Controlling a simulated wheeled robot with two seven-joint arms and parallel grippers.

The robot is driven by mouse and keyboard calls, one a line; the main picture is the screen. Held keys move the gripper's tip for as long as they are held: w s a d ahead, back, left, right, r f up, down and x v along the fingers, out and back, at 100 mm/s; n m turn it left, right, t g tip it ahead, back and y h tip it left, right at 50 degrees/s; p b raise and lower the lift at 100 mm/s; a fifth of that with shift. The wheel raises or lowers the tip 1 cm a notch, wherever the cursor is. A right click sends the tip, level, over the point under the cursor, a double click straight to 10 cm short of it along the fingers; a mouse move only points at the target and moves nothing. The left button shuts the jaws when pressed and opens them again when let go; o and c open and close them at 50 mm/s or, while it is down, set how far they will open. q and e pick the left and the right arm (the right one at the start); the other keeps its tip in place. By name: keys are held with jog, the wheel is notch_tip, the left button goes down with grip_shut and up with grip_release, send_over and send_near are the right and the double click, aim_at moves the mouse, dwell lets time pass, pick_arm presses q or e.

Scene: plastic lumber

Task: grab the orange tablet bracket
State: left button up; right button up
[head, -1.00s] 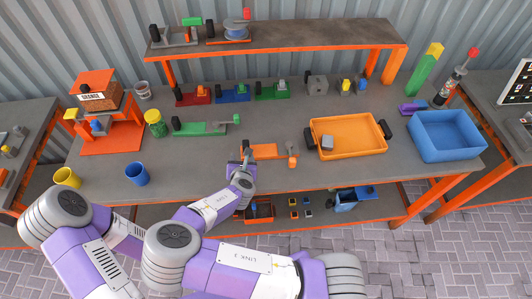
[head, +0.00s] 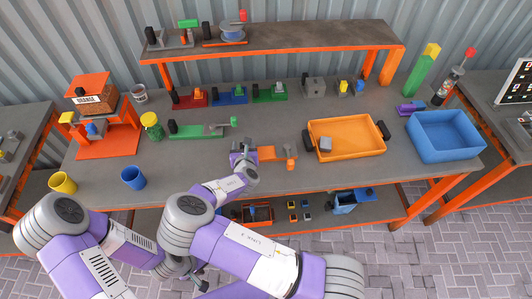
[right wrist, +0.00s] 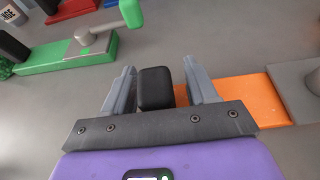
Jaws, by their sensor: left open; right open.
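The orange tablet bracket (head: 272,153) lies on the workbench, front of centre, with an orange knob at its right end. In the right wrist view, its orange base (right wrist: 238,97) runs off to the right towards a grey block. My right gripper (head: 241,150) is at the bracket's left end and hides that part in the head view. In the right wrist view, the right gripper (right wrist: 159,72) is open, with a black post (right wrist: 156,90) between its fingers and small gaps on both sides. My left gripper (head: 198,282) is low in front of the bench, open and apart from the bracket.
A similar green bracket (head: 198,132) lies behind and left; it also shows in the right wrist view (right wrist: 66,55). An orange tray (head: 346,153) and a blue bin (head: 446,155) stand to the right. A blue cup (head: 133,178) stands at the front left. Bare bench lies around the bracket.

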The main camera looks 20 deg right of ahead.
jog(key=shift+c, duration=0.4)
grip_shut()
jog(key=shift+r, duration=0.1)
